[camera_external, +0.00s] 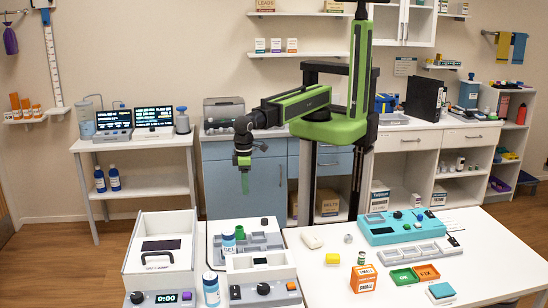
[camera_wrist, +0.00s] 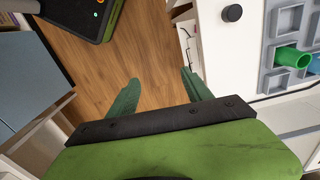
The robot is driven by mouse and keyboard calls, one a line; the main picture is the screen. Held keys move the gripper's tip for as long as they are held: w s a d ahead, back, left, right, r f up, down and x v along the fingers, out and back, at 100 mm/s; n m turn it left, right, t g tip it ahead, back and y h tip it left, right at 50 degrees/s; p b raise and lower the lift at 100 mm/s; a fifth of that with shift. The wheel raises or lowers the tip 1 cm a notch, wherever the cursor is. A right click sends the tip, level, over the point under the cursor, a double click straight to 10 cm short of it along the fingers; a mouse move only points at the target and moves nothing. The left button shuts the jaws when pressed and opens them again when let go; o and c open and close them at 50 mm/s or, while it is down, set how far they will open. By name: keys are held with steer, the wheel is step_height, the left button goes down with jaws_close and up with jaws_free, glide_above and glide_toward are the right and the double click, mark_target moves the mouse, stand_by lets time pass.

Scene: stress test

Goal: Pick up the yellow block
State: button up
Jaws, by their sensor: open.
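A small yellow block (camera_external: 348,239) sits on the white table (camera_external: 480,275), near the middle of its left part, in the external view. It is not seen in the wrist view. My gripper (camera_external: 245,184) hangs pointing down above and beyond the back of the left-hand equipment, well to the left of the block and higher than it. In the wrist view my gripper (camera_wrist: 158,80) has its two green fingers apart, with only wooden floor between and beyond them. It holds nothing.
Near the block stand a green-capped vial (camera_external: 361,258), a white cube (camera_external: 332,259), a white rounded item (camera_external: 312,239) and an orange box (camera_external: 363,279). A teal device (camera_external: 392,229) is behind right. White trays and bottles crowd the left. The table's front right is fairly clear.

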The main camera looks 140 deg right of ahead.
steer(key=w+a+r+m, duration=0.1)
steer(key=w+a+m, duration=0.3)
steer(key=w+a, duration=0.7)
steer(key=r+n+p, duration=0.2)
glide_above(333, 256)
step_height(333, 256, down, 13)
steer(key=b, duration=1.2)
steer(key=shift+w+a, duration=0.1)
step_height(333, 256, down, 5)
steer(key=b, duration=0.5)
steer(key=shift+f, duration=0.15)
steer(key=shift+r, duration=0.2)
jaws_close()
